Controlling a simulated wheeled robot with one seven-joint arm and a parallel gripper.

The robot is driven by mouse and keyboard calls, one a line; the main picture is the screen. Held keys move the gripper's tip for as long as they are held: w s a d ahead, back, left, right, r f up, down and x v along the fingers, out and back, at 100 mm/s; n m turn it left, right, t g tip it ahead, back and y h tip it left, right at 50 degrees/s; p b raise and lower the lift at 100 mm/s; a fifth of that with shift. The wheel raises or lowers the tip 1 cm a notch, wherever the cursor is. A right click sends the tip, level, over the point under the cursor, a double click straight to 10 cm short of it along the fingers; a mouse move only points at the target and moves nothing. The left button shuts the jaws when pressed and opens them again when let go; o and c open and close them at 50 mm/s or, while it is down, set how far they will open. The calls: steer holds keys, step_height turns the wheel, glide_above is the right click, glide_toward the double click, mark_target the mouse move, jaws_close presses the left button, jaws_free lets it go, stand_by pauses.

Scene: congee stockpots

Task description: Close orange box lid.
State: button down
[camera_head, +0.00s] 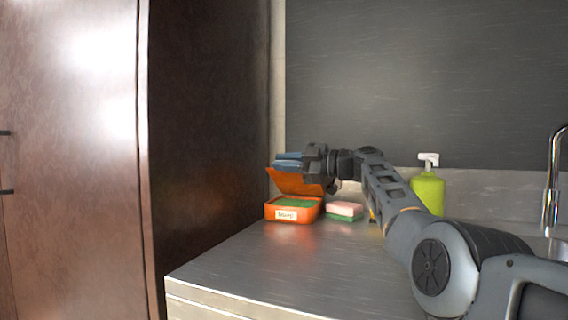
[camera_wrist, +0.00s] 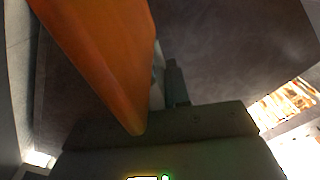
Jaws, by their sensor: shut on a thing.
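An orange box (camera_head: 293,213) with a white label and green contents stands at the back left of the counter. Its orange lid (camera_head: 295,183) is raised and tilted up at the back of the box, so the box is open. My gripper (camera_head: 312,168) is at the upper right part of the lid and is shut on it. In the wrist view the lid (camera_wrist: 105,55) runs as a large orange slab down to the gripper (camera_wrist: 165,95). One finger shows beside it; the other is hidden behind the lid.
A pink and green sponge (camera_head: 345,211) lies just right of the box. Blue items (camera_head: 289,160) show behind the lid. A green soap bottle (camera_head: 428,190) and a tap (camera_head: 553,180) stand further right. A tall dark cabinet (camera_head: 205,160) borders the left. The front counter (camera_head: 270,265) is clear.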

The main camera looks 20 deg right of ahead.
steer(key=shift+d+r, duration=0.1)
steer(key=shift+d, duration=0.3)
steer(key=c, duration=1.2)
jaws_free()
steer(key=shift+o, duration=0.2)
steer(key=shift+a, duration=0.15)
steer(key=shift+r, duration=0.2)
step_height(320, 180, up, 4)
steer(key=shift+r+p, duration=0.1)
steer(key=shift+p, duration=0.5)
steer(key=s+d+r+p, duration=0.1)
steer(key=s+d+r, duration=0.5)
steer(key=d, duration=0.4)
steer(key=shift+r, duration=0.15)
steer(key=shift+d, duration=0.1)
steer(key=shift+c, duration=0.2)
